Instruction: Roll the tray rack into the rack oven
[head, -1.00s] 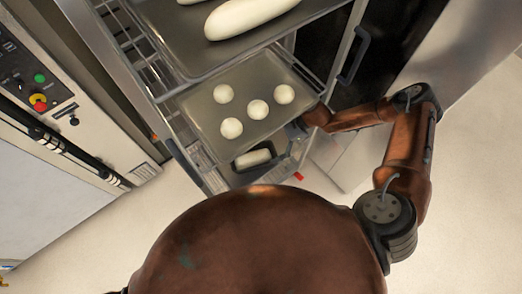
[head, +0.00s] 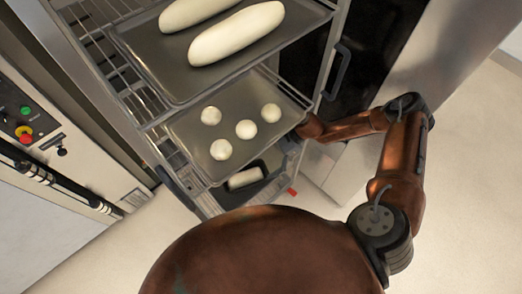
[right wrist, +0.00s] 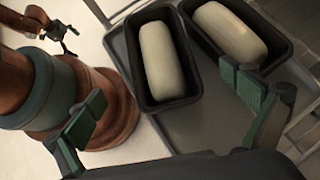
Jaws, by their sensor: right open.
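The tray rack (head: 153,124) is a metal frame with stacked trays, tilted in the head view. Its upper tray (head: 180,82) holds long pale loaves; the tray below (head: 182,143) holds several dough balls. A lower tray bears dark loaf tins (right wrist: 156,92), seen closely in the right wrist view. What looks like my left gripper (right wrist: 55,30) shows small in the right wrist view.
A dark opening (head: 378,45), perhaps the rack oven, lies behind the rack, with a dark handle (head: 336,72) beside it. A control panel (head: 30,122) with green and red buttons stands at the left. Pale floor (head: 470,170) is clear at the right.

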